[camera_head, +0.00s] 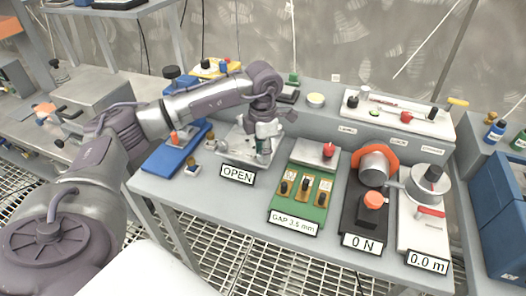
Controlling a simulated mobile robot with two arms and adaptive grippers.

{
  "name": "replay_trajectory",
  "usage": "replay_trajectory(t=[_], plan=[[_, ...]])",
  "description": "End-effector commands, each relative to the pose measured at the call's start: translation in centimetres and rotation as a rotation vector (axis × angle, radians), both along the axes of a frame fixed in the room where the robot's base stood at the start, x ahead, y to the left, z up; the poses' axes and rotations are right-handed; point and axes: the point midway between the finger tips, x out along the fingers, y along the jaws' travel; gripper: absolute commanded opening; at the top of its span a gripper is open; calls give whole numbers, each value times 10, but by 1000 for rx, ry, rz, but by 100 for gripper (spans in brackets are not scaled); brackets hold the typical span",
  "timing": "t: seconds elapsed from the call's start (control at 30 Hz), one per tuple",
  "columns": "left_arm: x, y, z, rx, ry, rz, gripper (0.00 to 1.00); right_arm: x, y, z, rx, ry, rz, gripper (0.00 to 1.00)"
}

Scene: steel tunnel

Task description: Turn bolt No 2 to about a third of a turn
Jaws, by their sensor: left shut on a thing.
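A green board (301,219) with a "GAP 3.5 mm" label lies at the middle of the bench front. It carries several dark-topped bolts in a row, among them a left one (283,187), a middle one (305,184) and a right one (323,199); their numbers are too small to read. My left gripper (266,133) points down over the grey plate (237,148) with the "OPEN" label, left of and apart from the green board. It is shut on a small fitting there, mostly hidden by the fingers. My right gripper is out of view.
Right of the green board stand a black unit with an orange knob (373,199) labelled "0 N" and a dial unit (430,185) labelled "0.0 m". A blue tray (165,158) lies left of the plate. A white tray (415,122) sits on the raised back shelf.

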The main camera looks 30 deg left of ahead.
Motion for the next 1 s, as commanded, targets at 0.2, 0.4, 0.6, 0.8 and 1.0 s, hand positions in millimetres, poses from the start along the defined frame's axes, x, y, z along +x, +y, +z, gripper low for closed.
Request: replay_trajectory(t=[0.2, 0.4, 0.6, 0.8, 1.0], plan=[[1, 0, 1, 0, -4, -4, 0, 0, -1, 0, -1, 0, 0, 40], [1, 0, 1, 0, -4, -3, 34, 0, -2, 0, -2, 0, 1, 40], [1, 0, 1, 0, -2, -3, 57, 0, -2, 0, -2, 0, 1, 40], [0, 0, 1, 0, -1, -3, 57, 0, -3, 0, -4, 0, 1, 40], [1, 0, 16, 0, -5, -3, 57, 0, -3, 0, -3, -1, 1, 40]])
